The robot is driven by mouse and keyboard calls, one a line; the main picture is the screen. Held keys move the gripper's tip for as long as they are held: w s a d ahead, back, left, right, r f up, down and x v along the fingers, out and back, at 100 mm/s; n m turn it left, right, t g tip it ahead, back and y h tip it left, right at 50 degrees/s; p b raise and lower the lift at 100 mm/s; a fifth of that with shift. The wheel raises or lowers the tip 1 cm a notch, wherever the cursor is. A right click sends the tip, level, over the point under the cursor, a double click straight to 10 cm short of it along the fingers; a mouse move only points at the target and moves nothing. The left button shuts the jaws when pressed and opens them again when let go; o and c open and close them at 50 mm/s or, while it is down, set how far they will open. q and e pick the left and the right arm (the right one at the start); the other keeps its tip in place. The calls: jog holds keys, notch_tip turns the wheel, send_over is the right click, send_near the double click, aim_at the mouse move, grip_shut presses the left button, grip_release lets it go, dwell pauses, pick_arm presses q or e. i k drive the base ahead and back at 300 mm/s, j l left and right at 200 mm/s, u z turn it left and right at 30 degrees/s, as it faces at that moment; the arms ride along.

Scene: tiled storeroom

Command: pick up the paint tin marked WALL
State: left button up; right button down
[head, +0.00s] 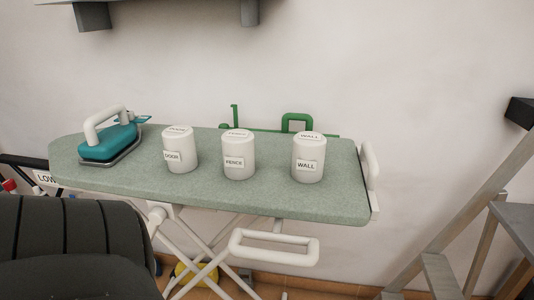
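The paint tin marked WALL (308,157) is a white cylinder standing upright on the green ironing board (210,195), the rightmost of three similar tins. The tin marked FENCE (238,156) stands to its left, with a gap between them. The tin marked DOOR (180,149) stands further left. All three have white labels facing me, and their lids also carry lettering. Neither of my grippers shows in the head view.
A teal iron (108,143) with a white handle sits at the board's left end. A dark padded chair back (70,240) stands in front on the left. A wooden stepladder (440,270) stands at the right. The board around the WALL tin is clear.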

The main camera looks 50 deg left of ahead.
aim_at(309, 148)
jog(key=u, duration=1.3)
